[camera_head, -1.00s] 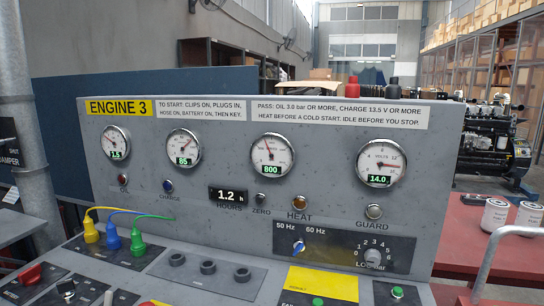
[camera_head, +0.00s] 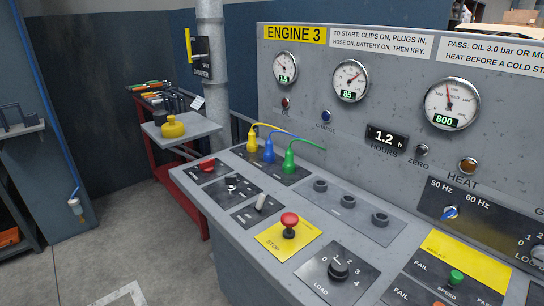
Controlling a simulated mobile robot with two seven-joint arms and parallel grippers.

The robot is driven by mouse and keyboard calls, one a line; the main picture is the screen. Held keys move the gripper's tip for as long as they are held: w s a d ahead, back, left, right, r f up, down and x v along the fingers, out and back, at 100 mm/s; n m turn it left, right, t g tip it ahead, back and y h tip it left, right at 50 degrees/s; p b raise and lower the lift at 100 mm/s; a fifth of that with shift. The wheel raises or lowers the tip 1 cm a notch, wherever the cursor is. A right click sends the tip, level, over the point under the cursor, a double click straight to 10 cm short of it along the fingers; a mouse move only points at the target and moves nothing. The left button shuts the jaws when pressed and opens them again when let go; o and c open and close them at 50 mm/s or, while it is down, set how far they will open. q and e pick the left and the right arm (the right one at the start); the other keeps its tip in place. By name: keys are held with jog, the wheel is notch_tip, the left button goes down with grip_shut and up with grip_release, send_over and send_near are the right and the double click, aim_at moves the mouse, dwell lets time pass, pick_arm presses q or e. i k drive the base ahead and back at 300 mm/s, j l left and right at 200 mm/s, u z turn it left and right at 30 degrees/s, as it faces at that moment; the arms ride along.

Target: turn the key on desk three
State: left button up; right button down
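The desk (camera_head: 225,222) marked ENGINE 3 stands in the middle and right of the head view. A small dark switch that looks like the key switch (camera_head: 231,183) sits on a black plate at the desk's left end. Its angle is too small to read for certain. A red rotary handle (camera_head: 207,165) is behind it, and a pale lever (camera_head: 261,203) is in front. The yellow plug (camera_head: 252,139), blue plug (camera_head: 269,151) and green plug (camera_head: 290,160) stand in their sockets. The gauges read 1.5 (camera_head: 285,67), 85 (camera_head: 351,81) and 800 (camera_head: 451,104). Neither gripper shows.
A red mushroom STOP button (camera_head: 289,221) and a LOAD knob (camera_head: 339,268) are along the desk front. A grey pole (camera_head: 213,90) rises behind the desk. A side shelf (camera_head: 181,132) bears a yellow object (camera_head: 173,127). The floor (camera_head: 120,240) left of the desk is largely clear.

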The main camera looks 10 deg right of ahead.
aim_at(230, 181)
jog(key=i+j, duration=0.7)
jog(key=i+j+z, duration=0.1)
jog(key=z, duration=0.3)
jog(key=i+j+z, duration=0.15)
jog(key=z, duration=0.3)
jog(key=j+z, duration=0.15)
jog(key=z, duration=0.25)
jog(key=i+j, duration=0.05)
